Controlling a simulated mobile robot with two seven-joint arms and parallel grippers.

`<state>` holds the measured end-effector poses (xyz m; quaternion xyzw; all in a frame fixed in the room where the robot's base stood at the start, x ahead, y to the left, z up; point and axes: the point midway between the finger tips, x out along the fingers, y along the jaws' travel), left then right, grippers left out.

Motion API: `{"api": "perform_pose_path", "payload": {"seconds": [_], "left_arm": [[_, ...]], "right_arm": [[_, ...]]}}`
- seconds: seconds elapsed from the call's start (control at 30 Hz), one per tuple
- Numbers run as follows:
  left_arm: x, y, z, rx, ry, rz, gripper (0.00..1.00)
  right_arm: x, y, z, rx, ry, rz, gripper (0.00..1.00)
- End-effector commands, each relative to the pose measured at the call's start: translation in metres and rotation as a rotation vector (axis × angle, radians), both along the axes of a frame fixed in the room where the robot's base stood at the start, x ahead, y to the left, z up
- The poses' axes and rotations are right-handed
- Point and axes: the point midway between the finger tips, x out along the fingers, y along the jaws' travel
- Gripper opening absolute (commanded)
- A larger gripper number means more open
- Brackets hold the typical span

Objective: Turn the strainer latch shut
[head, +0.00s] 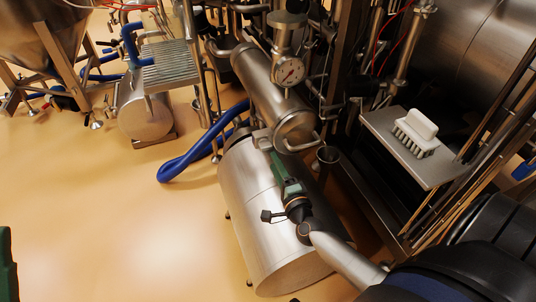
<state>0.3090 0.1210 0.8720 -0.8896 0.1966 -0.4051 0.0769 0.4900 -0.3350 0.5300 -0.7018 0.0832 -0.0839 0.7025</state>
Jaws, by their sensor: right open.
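The strainer appears to be the tilted steel cylinder (265,85) in the middle of the head view. Its near end has a round cap (293,128) with a bent metal bar that looks like the latch. I cannot tell how far the latch is turned. My right gripper (263,140), with a green body, reaches up from the lower right over a large steel drum. It is open, its tips beside the left of the cap. I cannot tell whether they touch anything. Only a green-black piece, probably of my left arm, shows at the left edge; its gripper is out of view.
A blue hose (185,168) loops on the floor. A white brush (416,132) sits on a metal shelf (440,170) at right. The left floor is clear.

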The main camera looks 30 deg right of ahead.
Motion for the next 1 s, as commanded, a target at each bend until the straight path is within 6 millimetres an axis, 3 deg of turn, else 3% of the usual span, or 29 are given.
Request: {"api": "perform_pose_path", "payload": {"seconds": [0.1, 0.3, 0.77, 1.0], "left_arm": [[0.0, -0.001, -0.008, 0.001, 0.004, -0.002, 0.0], [0.001, -0.002, -0.015, 0.009, 0.004, 0.002, 0.0], [0.001, -0.002, -0.017, 0.014, 0.005, 0.002, 0.0], [0.001, -0.002, -0.017, 0.013, 0.006, 0.003, 0.0]], "right_arm": [[0.024, -0.006, -0.001, 0.0, -0.003, -0.001, 0.5], [0.049, -0.011, -0.001, 0.0, -0.001, 0.0, 0.5], [0.058, -0.014, 0.0, -0.001, 0.001, 0.001, 0.5], [0.058, -0.014, 0.0, -0.001, 0.001, 0.001, 0.23]]}}
